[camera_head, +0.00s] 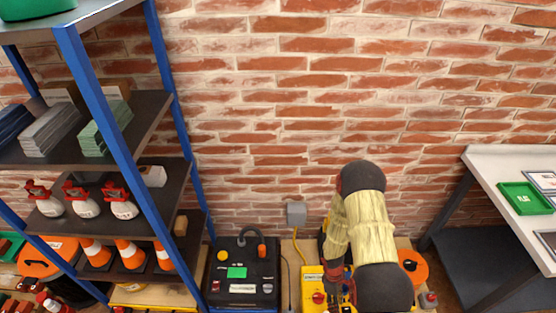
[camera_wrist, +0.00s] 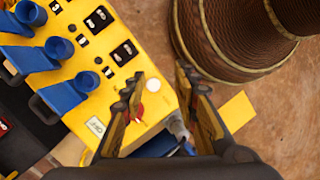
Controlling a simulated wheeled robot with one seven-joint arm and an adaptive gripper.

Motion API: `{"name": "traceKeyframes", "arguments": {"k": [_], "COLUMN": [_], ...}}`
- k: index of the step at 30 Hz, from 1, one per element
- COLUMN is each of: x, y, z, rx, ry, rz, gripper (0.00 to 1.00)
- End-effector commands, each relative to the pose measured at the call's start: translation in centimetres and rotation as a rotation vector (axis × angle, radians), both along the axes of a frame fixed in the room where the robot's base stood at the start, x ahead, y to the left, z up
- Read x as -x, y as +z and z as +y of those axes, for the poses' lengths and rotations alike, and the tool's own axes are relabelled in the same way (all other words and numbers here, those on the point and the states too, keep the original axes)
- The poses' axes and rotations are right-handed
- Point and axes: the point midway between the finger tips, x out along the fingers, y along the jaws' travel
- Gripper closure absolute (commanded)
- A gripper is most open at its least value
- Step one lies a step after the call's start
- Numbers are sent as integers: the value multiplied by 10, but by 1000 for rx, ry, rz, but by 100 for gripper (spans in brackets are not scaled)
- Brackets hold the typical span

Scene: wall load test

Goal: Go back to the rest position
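My gripper (camera_wrist: 160,88) is open in the wrist view, with its two dark and yellow fingers apart and nothing held between them. It points down over a yellow box (camera_wrist: 75,50) with blue sockets, black switches and a red knob. The knob shows partly beside the left finger. In the head view my arm reaches down at the lower middle, over the yellow box (camera_head: 309,279) in front of the brick wall. The arm hides much of the box there, and the fingertips are hard to make out.
A blue-framed shelf (camera_head: 140,122) with bottles and cones stands at the left. A black case (camera_head: 243,270) stands beside the yellow box. A grey wall box (camera_head: 297,213) with a yellow cable is behind. A white table (camera_head: 490,175) with a green tray (camera_head: 523,198) stands right.

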Motion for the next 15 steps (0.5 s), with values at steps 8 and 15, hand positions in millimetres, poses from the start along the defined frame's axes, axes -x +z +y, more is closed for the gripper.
{"name": "traceKeyframes", "arguments": {"k": [8,15], "x": [-5,-3], "y": [103,202], "z": [-6,-3], "rx": [101,152], "ry": [-245,-451], "rz": [-20,-68], "gripper": [70,70]}}
